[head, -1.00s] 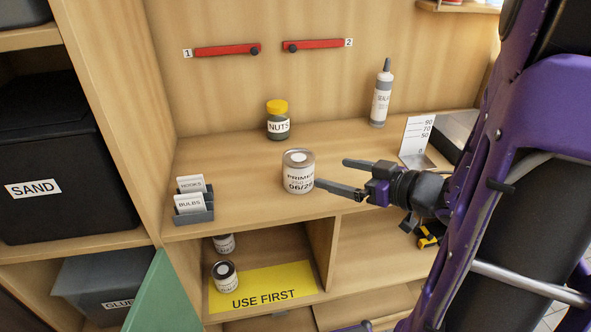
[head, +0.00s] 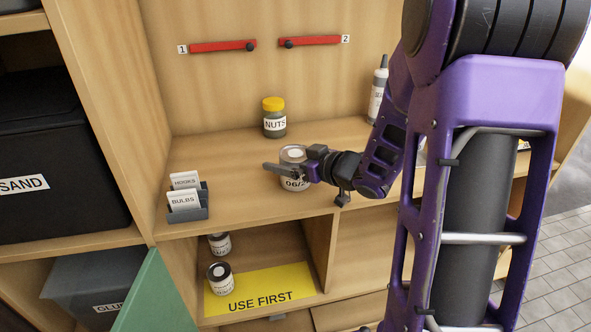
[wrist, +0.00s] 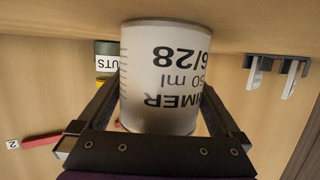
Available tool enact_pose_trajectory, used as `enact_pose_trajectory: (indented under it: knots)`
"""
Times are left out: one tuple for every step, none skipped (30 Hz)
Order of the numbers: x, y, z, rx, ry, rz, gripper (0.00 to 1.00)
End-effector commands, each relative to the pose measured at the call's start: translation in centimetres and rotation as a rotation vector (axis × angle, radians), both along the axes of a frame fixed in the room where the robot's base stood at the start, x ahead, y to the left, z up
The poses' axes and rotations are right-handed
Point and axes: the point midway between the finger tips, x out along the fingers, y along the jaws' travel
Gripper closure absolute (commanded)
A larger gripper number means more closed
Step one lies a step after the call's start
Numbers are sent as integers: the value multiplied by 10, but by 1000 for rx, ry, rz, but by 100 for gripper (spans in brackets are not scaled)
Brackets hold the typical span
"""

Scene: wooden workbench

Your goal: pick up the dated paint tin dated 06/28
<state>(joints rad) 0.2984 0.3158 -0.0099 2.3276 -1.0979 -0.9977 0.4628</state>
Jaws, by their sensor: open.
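The paint tin (head: 292,185), white with a grey rim and a label reading 06/28, stands upright on the bench top. In the wrist view the tin (wrist: 160,85) appears upside down, with "PRIMER", "50 ml" and "6/28" readable. My gripper (head: 288,168) is at the tin, its fingers open on either side of it. The wrist view shows one finger left and one right of the tin; whether either touches it I cannot tell. In the head view the gripper covers part of the tin and its label.
A yellow-lidded NUTS jar (head: 274,120) stands behind the tin. A card holder (head: 188,213) with HOOKS and BULBS cards is at left. Two other tins (head: 220,282) (head: 219,243) sit on the shelf below, by a yellow USE FIRST mat (head: 300,280). A sealant tube (head: 377,100) stands at right.

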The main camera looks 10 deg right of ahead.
Motion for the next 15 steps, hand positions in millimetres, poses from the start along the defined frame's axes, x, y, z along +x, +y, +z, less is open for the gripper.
enact_pose_trajectory:
  knots:
    - [2,2,-1,0,0,0,0]
    - [3,2,-1,0,0,0,0]
    - [4,2,-1,1,0,-1,0]
    - [4,2,-1,1,0,-1,0]
    - [4,2,-1,0,0,-2,0]
    - [4,2,-1,0,0,-2,0]
    - [4,2,-1,0,0,-2,0]
    - [4,2,-1,1,0,-1,0]
    - [4,2,-1,1,0,-1,5]
    - [4,2,-1,1,0,-1,11]
    - [4,2,-1,1,0,-1,16]
    - [4,2,-1,1,0,-1,23]
    - [4,2,-1,1,0,-1,29]
    - [4,2,-1,1,0,-1,34]
    - [3,2,-1,1,0,-1,41]
